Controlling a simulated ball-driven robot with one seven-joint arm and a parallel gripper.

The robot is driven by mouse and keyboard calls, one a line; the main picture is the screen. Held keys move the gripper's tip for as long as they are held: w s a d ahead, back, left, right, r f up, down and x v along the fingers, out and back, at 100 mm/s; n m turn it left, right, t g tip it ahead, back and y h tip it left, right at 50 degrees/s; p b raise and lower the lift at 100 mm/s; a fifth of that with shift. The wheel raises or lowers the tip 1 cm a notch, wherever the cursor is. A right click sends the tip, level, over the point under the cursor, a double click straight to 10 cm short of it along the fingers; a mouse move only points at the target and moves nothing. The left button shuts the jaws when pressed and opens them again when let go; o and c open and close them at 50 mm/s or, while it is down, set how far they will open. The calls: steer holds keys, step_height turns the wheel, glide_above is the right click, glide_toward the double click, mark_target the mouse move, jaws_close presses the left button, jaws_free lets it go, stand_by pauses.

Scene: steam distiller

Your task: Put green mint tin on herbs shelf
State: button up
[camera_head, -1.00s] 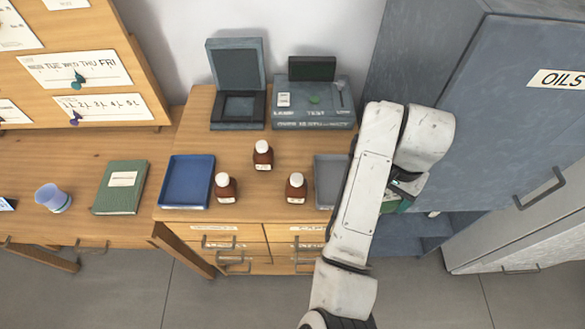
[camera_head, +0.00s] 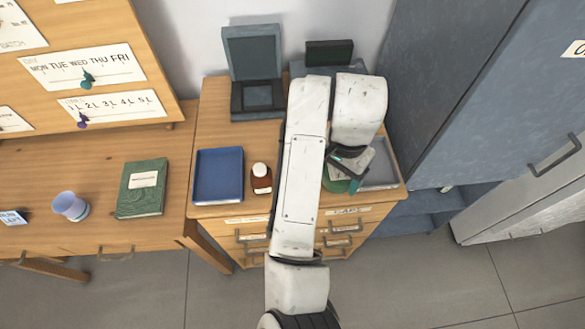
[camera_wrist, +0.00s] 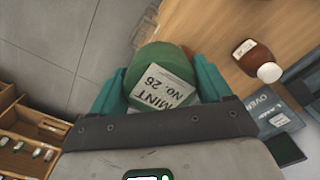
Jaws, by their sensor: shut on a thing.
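The green mint tin (camera_wrist: 147,62) is between the teal fingers of my gripper (camera_wrist: 160,85) in the wrist view. In the head view my gripper (camera_head: 346,170) is over the front right of the wooden desk, beside the grey tray. Only a green part of the tin (camera_head: 338,184) shows there, below the gripper. I cannot identify the herbs shelf by a label in either view.
The desk holds a blue tray (camera_head: 218,175), a grey tray (camera_head: 382,166) and a brown bottle (camera_head: 261,180). My arm hides part of the desktop. A tall grey-blue cabinet (camera_head: 450,90) stands at right. A wooden rack (camera_wrist: 25,145) with small items shows at lower left in the wrist view.

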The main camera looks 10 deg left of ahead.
steer(key=w+a+f+b, duration=0.1)
steer(key=a+f+b, duration=0.1)
steer(key=w+a+f+b, duration=0.2)
steer(key=a, duration=0.1)
steer(key=w+a+f+b, duration=0.1)
steer(key=a+f+b, duration=0.1)
steer(key=a+f, duration=0.1)
steer(key=shift+w+a+f, duration=0.1)
steer(key=shift+w+a, duration=0.15)
steer(key=shift+w, duration=0.1)
steer(key=shift+w+a+f, duration=0.25)
steer(key=shift+a+f, duration=0.25)
steer(key=shift+f, duration=0.2)
steer(key=shift+f+p, duration=0.4)
steer(key=shift+f, duration=1.15)
steer(key=o, duration=0.7)
steer(key=shift+f, duration=0.2)
steer(key=o, duration=0.4)
steer(key=shift+r, duration=0.2)
